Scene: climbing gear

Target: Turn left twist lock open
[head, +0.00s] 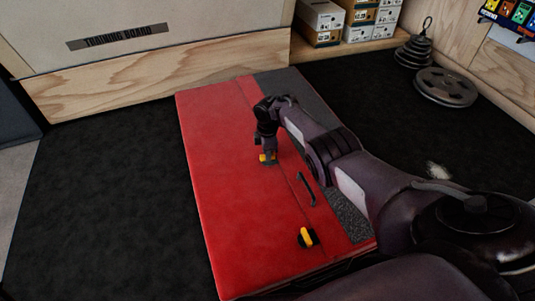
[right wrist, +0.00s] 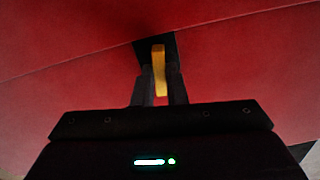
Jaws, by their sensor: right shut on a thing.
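A red pad (head: 225,190) lies on the dark floor with two twist locks on it, each a yellow handle on a black plate. The upper-left twist lock (head: 264,157) is at the fingertips of my right gripper (head: 268,153). In the right wrist view, my right gripper (right wrist: 161,88) is shut on its yellow handle (right wrist: 158,65), one finger on each side, over the black plate. The other twist lock (head: 307,237) sits nearer to me, with nothing touching it. My left gripper is not in view.
A black carry handle (head: 306,189) stands on the pad between the locks, beside my right arm. A wooden training board (head: 150,60) stands behind. Boxes (head: 345,20) and weight plates (head: 445,87) lie at the back right. The floor left of the pad is clear.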

